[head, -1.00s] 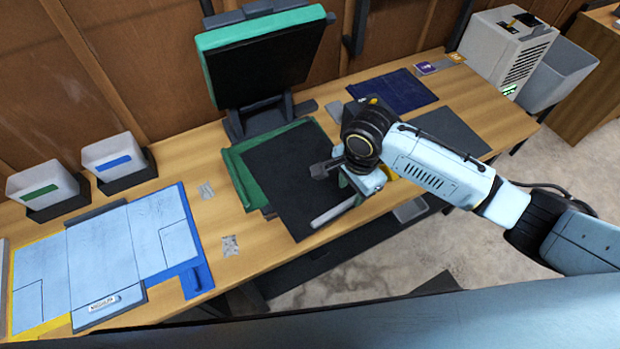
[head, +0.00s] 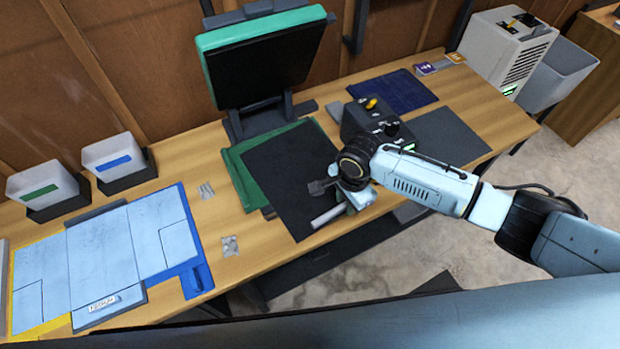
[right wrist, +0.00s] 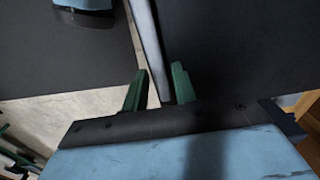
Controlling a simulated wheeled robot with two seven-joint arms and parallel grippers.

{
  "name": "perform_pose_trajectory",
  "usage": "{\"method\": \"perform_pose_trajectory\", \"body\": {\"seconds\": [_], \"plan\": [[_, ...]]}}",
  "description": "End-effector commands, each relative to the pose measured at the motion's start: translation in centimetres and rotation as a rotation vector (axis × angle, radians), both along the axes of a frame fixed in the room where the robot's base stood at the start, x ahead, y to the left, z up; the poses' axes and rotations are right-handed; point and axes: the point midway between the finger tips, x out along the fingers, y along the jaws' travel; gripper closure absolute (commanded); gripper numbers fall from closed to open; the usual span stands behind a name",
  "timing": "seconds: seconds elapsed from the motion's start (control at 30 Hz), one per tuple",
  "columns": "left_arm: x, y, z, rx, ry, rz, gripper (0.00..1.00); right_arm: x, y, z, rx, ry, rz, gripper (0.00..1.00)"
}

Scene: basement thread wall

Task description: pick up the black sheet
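The black sheet (head: 288,178) lies flat over a green platen (head: 236,178) on the bench, below the raised press lid. It fills the right of the right wrist view (right wrist: 245,45). A pale grey bar (head: 328,216) sits by its front right corner. My right gripper (head: 344,202) is at the sheet's right front edge. In the right wrist view its green fingers (right wrist: 158,88) are apart, with the pale bar and the sheet's edge seen between and beyond them. I cannot tell whether they touch the sheet. My left gripper is not in view.
The press lid (head: 262,60) stands open behind. Light blue panels (head: 105,260) and two white bins (head: 113,157) are left.

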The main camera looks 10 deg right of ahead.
Motion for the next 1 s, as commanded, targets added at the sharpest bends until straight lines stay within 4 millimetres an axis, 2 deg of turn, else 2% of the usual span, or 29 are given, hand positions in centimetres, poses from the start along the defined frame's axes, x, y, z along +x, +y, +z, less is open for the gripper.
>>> {"method": "perform_pose_trajectory", "body": {"seconds": [0.03, 0.2, 0.67, 0.87, 1.0], "plan": [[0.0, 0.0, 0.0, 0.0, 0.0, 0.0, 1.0, 0.0, 0.0, 0.0, 0.0, 0.0, 0.0, 0.8], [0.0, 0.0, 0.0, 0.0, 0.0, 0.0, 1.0, 0.0, 0.0, 0.0, 0.0, 0.0, 0.0, 1.0], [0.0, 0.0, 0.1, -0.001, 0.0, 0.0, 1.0, -0.4, 0.0, 0.4, 0.001, 0.0, 0.0, 1.0], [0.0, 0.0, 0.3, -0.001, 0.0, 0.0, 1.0, -1.6, -0.1, 1.6, 0.002, 0.0, 0.001, 1.0], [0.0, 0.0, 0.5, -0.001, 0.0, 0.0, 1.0, -3.6, -0.2, 2.6, 0.002, 0.002, 0.001, 1.0]]}}
